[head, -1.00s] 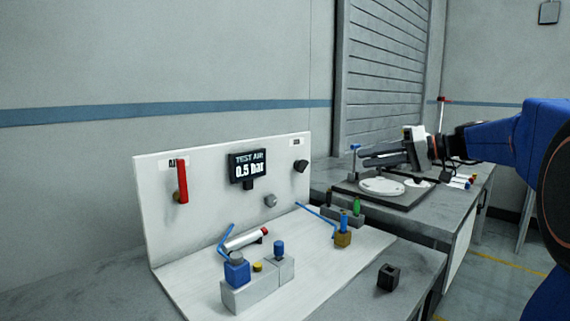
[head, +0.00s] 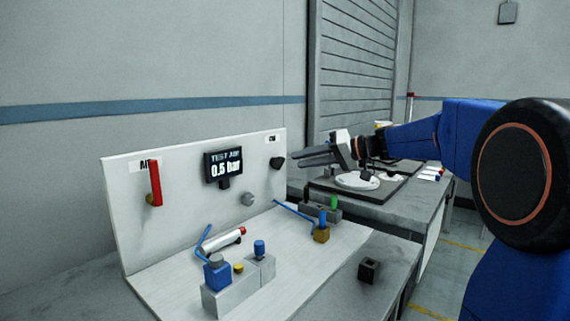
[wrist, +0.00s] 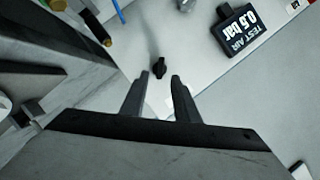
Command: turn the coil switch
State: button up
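The coil switch is a black knob (head: 278,163) on the upright white panel, near its right edge under a small label (head: 273,137). In the wrist view the knob (wrist: 159,67) lies just beyond the gap between my fingertips, roughly centred. My gripper (head: 303,156) is to the right of the knob in the head view, its fingers pointing left towards the panel. In the wrist view my gripper (wrist: 160,78) has its two fingers apart with nothing between them. I see no contact with the knob.
The panel also carries a display (head: 223,166) reading 0.5 bar, a round grey knob (head: 247,199) and a red lever (head: 155,183). Blue tubing, a cylinder (head: 223,243) and a valve block (head: 238,289) occupy the base. A small black block (head: 369,270) sits on the bench.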

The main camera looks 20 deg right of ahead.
aim_at(277, 163)
jog(key=x, duration=0.6)
jog(key=shift+w+a, duration=0.2)
jog(key=shift+a, duration=0.15)
jog(key=c, duration=0.7)
